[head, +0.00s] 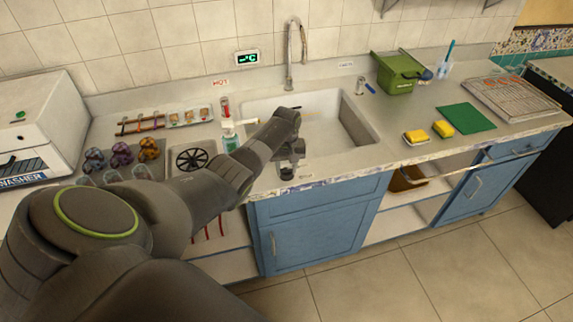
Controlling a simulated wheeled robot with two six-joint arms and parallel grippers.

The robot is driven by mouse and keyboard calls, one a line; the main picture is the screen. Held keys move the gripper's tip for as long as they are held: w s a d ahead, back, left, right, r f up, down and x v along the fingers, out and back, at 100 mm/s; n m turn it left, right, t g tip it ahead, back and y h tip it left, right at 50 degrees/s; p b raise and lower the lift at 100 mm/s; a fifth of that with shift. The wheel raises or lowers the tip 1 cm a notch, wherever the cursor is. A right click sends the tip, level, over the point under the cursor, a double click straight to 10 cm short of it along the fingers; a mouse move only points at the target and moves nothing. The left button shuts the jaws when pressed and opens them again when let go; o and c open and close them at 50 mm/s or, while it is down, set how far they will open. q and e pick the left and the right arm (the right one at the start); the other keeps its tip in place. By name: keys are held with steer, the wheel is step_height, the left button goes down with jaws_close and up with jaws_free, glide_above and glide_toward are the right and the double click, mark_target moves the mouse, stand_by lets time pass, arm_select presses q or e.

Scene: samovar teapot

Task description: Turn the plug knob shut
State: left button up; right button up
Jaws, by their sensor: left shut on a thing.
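My left arm comes in from the lower left, and its left gripper (288,165) points down at the front rim of the sink (350,128). The gripper is shut on a small dark piece at the rim, which I take to be the plug knob (287,174). The jaws hide most of it, so its turned position cannot be read. The sink basin is white; the drain is not clearly visible. My right gripper is not in view.
A tall tap (290,55) stands behind the sink. A soap bottle (229,137) and a round black grate (192,159) are left of it.

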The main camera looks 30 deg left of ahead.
arm_select(q)
steer(key=m, duration=0.3)
steer(key=shift+r+m+p, duration=0.1)
steer(key=shift+m+p, duration=0.2)
steer(key=shift+m, duration=0.1)
steer(key=shift+w+m, duration=0.1)
steer(key=shift+m, duration=1.7)
steer(key=o, duration=1)
